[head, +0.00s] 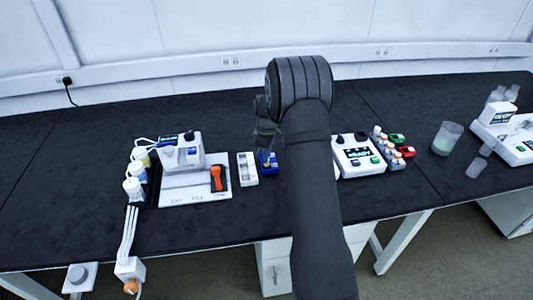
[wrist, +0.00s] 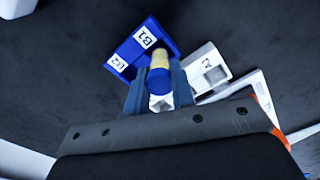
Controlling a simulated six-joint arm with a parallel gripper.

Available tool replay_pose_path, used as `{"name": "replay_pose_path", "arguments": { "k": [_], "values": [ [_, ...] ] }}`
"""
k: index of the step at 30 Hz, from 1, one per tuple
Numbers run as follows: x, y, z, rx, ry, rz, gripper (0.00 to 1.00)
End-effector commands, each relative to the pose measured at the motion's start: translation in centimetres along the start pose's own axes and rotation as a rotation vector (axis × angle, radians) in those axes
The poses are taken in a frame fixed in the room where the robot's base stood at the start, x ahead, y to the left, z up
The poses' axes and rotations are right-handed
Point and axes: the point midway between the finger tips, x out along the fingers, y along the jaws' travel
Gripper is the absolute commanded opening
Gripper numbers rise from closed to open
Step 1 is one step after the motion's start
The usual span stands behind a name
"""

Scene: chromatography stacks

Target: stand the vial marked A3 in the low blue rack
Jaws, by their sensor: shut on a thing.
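My gripper (wrist: 158,88) is shut on a small vial (wrist: 158,79), which has a blue part nearer the camera and a yellowish part beyond it. No A3 mark can be read on it. The low blue rack (wrist: 125,54) lies just past the fingertips, with labels B1 and B2 on it. The vial overlaps the rack's near edge in the wrist view; I cannot tell whether it is in the rack or above it. In the head view the blue rack (head: 268,167) is partly hidden by my arm, and my gripper (head: 265,140) is just above it.
A white rack (head: 247,176) with square openings stands close beside the blue rack. Left of it is a white instrument (head: 190,185) with an orange lever and capped bottles. To the right are a white device (head: 359,163), several small vials and a beaker (head: 446,139).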

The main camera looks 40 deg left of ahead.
Motion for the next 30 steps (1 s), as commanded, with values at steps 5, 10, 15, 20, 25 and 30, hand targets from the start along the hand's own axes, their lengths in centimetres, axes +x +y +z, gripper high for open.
{"name": "replay_pose_path", "arguments": {
  "k": [5, 10, 15, 20, 25, 30],
  "values": [
    [0.4, 0.0, 0.0, 0.0, 0.0, 0.0, 0.01],
    [0.7, 0.0, 0.0, 0.0, 0.0, 0.0, 0.01],
    [1.1, 0.0, 0.0, 0.0, 0.0, -0.001, 0.01],
    [1.4, 0.0, 0.0, 0.0, 0.0, -0.001, 0.01],
    [1.7, 0.0, 0.0, 0.0, 0.0, -0.001, 0.01],
    [2.1, 0.0, 0.0, 0.0, 0.0, 0.0, 0.01]
  ]
}}
